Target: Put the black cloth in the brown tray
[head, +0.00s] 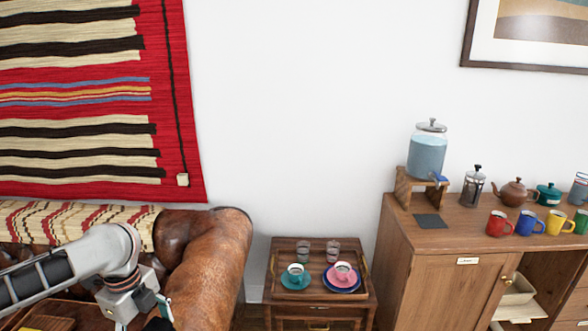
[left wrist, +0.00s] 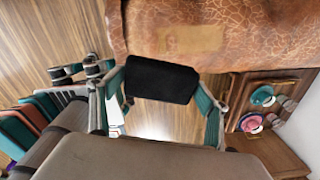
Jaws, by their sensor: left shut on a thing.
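My left gripper (head: 158,310) comes in at the lower left of the head view, in front of the brown leather sofa arm. In the left wrist view, the gripper (left wrist: 160,92) is shut on the black cloth (left wrist: 160,78), a dark rounded piece between its fingers. In the head view only a dark bit of the cloth shows at the bottom edge. The brown tray (head: 276,262) lies on a small side table to the right of the sofa arm. It holds two glasses, a teal cup on a saucer and a pink cup on a blue saucer. My right gripper is out of view.
The leather sofa arm (head: 210,255) stands between my left gripper and the side table (head: 320,311). A wooden cabinet (head: 440,270) with a drink dispenser (head: 427,155) and several mugs stands at right. Books (left wrist: 40,115) show at left in the wrist view.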

